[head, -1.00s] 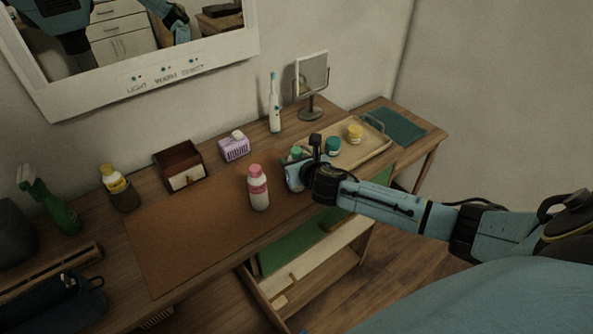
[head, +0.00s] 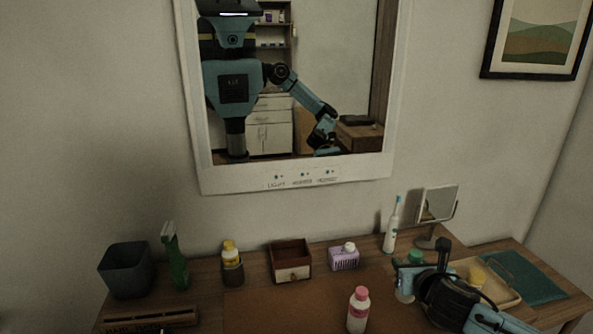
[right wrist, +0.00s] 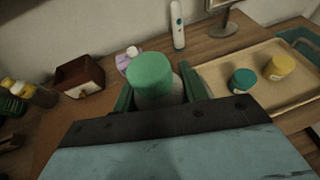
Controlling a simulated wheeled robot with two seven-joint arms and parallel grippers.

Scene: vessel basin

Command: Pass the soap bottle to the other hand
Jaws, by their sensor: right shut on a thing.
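A green-capped bottle (head: 408,288) with a pale, see-through body is between the fingers of my right gripper (head: 412,284), near the tray's left end. Its green cap (right wrist: 151,74) fills the middle of the right wrist view, with a green finger on each side. My right gripper is shut on it. The label is hidden, so I cannot tell for sure that it is the soap bottle. A pink-capped white bottle (head: 358,309) stands upright on the brown mat (head: 290,312), left of the gripper. My left gripper is not in view.
A wooden tray (right wrist: 222,72) with teal and yellow jars lies to the right. Behind stand an electric toothbrush (head: 391,228), a small mirror (head: 438,205), a purple box (head: 343,259) and a wooden drawer box (head: 291,260).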

